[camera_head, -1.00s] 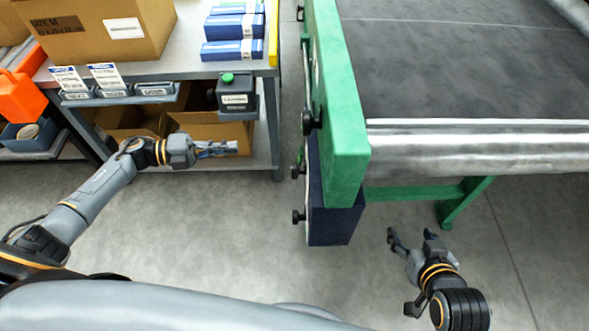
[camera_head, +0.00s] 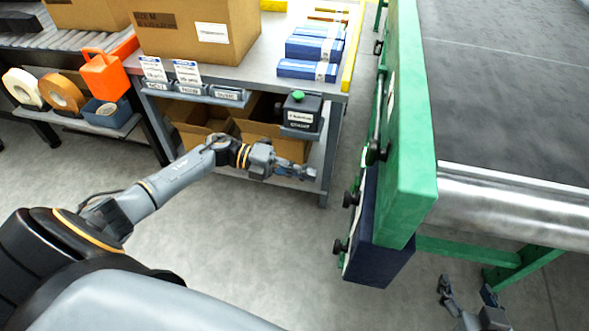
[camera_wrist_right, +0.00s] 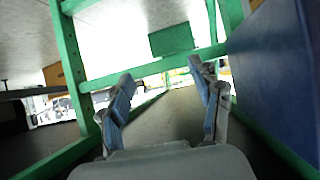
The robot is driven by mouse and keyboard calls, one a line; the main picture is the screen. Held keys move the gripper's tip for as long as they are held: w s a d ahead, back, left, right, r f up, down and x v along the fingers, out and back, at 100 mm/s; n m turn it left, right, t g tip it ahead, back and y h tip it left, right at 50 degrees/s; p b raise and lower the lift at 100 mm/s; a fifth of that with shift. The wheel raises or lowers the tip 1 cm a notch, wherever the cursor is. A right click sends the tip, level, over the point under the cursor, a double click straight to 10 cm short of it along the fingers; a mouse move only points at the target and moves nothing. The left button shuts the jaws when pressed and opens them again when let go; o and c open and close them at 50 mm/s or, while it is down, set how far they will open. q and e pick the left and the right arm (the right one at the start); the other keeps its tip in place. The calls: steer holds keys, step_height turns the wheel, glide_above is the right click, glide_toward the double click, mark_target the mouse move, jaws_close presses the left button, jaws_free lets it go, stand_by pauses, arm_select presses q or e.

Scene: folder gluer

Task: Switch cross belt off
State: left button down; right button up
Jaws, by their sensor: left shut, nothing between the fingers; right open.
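The conveyor with its grey belt (camera_head: 510,90) and green side frame (camera_head: 408,150) stands at the right. Black knobs (camera_head: 340,246) stick out of the frame's left side, by a dark blue box (camera_head: 378,265) under it. A small dark box with a green button (camera_head: 301,111) hangs at the workbench's front edge; its label is too small to read. My left gripper (camera_head: 312,173) is shut and empty, below that box and apart from it. My right gripper (camera_head: 468,290) is open, low beside the conveyor; in the right wrist view its fingers (camera_wrist_right: 160,85) are spread with nothing between them.
The workbench (camera_head: 255,78) carries cardboard boxes (camera_head: 195,35) and blue packs (camera_head: 308,68). A side shelf holds tape rolls (camera_head: 62,92) and an orange container (camera_head: 104,75). Clear floor (camera_head: 270,240) lies between bench and conveyor. Green frame bars (camera_wrist_right: 150,68) cross ahead of my right gripper.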

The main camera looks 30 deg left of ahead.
mark_target(354, 186)
arm_select(q)
steer(key=x, duration=0.8)
steer(key=shift+d+b, duration=0.2)
steer(key=shift+b, duration=0.15)
arm_select(e)
steer(key=w+r+t, duration=0.1)
steer(key=w+a+r+t, duration=0.1)
steer(key=r, duration=0.1)
steer(key=shift+w+a+r+y, duration=0.1)
steer(key=shift+w+r+y, duration=0.15)
steer(key=shift+y, duration=0.15)
